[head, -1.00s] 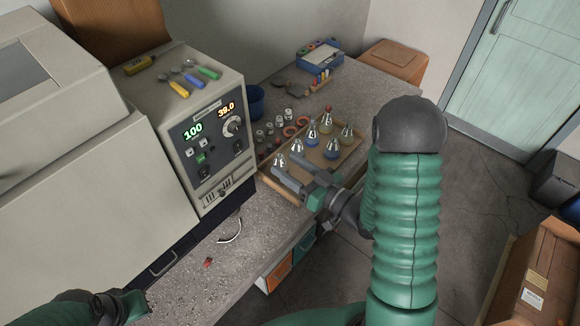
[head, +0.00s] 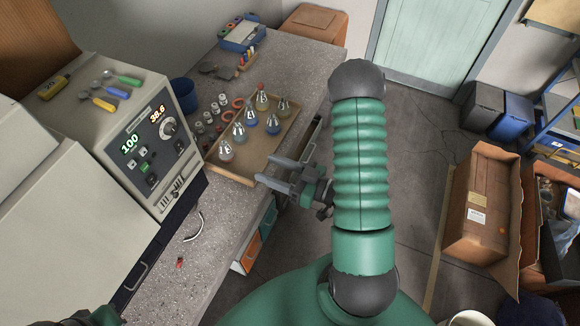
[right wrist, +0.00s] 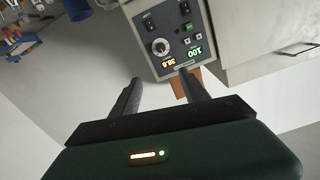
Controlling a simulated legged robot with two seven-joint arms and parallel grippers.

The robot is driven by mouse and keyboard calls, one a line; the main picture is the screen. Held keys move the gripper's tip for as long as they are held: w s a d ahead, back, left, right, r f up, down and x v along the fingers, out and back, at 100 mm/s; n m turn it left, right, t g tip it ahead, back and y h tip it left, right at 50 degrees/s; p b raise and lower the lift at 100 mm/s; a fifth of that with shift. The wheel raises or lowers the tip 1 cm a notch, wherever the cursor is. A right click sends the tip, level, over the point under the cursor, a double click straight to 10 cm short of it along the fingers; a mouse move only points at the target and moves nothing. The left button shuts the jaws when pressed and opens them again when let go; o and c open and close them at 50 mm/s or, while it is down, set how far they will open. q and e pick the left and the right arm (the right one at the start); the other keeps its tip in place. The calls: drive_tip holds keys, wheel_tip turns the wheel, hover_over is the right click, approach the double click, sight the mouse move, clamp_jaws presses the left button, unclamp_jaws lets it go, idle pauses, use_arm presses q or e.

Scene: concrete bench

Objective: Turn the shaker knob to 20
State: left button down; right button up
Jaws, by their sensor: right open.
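The beige control unit (head: 140,125) on the bench has a dark front panel with a green readout of 100 and an orange readout of 38.6. A round, pale-rimmed knob (head: 168,128) sits beside the orange readout. In the right wrist view the knob (right wrist: 160,46) shows upside down, ahead of the fingers. My right gripper (head: 265,170) is open and empty, near the front edge of the flask tray and well right of the knob, touching neither. Its two fingers (right wrist: 158,84) are spread in the right wrist view. My left gripper is not visible.
A tray (head: 262,166) of several flasks stands right of the unit. A blue cup (head: 184,95) is behind it, and screwdriver-like tools (head: 110,90) lie on top. A curved handle (head: 195,228) is at the bench front. A cardboard box (head: 478,205) stands on the floor at right.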

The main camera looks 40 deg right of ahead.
drive_tip(key=v, duration=0.5)
drive_tip(key=shift+s+d+f+b, duration=0.1)
drive_tip(key=shift+s+d+b, duration=0.1)
drive_tip(key=shift+s+b, duration=0.2)
drive_tip(key=shift+w+a, duration=0.1)
drive_tip(key=shift+w, duration=0.05)
